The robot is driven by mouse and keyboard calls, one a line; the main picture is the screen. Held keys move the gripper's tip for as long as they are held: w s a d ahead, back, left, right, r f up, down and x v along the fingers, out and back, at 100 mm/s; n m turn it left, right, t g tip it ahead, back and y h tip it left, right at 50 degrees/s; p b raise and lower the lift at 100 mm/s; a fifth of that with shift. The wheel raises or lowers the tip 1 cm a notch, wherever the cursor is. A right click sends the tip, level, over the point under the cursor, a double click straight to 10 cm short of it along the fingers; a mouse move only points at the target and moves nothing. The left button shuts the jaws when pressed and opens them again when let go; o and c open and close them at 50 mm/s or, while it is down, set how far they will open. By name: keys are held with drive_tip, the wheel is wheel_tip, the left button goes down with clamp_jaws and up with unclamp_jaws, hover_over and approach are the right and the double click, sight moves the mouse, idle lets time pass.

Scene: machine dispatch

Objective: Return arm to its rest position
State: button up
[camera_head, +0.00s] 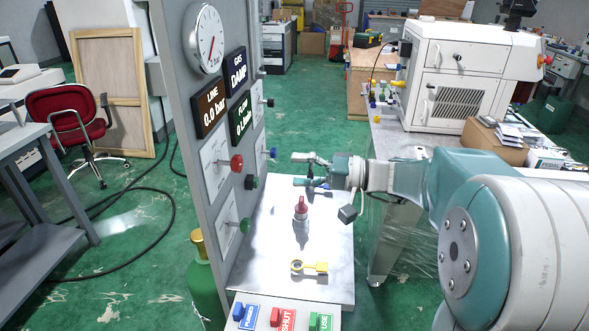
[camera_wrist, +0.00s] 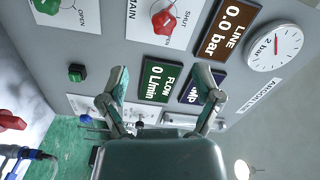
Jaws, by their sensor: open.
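My arm reaches in from the right in the head view. My gripper (camera_head: 303,169) is held above the white shelf, a little right of the grey panel (camera_head: 211,108), and its two fingers point left. In the wrist view my gripper (camera_wrist: 160,84) shows spread fingers with nothing between them. The panel's dials and displays appear beyond the fingers, tilted and apart from them as far as I can tell.
Knobs, including a red one (camera_head: 236,163), stick out of the panel close to my gripper. A red-topped fitting (camera_head: 301,208) and a yellow ring-ended piece (camera_head: 309,267) are on the shelf (camera_head: 262,262). A white machine (camera_head: 463,75) stands behind my arm.

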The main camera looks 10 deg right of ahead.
drive_tip(key=s+a+f+g+h, duration=0.3)
drive_tip(key=s+a+h, duration=0.15)
drive_tip(key=s, duration=0.35)
drive_tip(key=s+d+f+t+h, duration=0.1)
drive_tip(key=s+d+f+h, duration=0.2)
drive_tip(key=s+h, duration=0.3)
drive_tip(key=s+d+f+t+h, duration=0.1)
drive_tip(key=s+d+f+h, duration=0.2)
drive_tip(key=s+h, duration=0.3)
drive_tip(key=shift+s+d+n, duration=0.4)
drive_tip(key=shift+s+d, duration=0.35)
drive_tip(key=shift+d, duration=0.1)
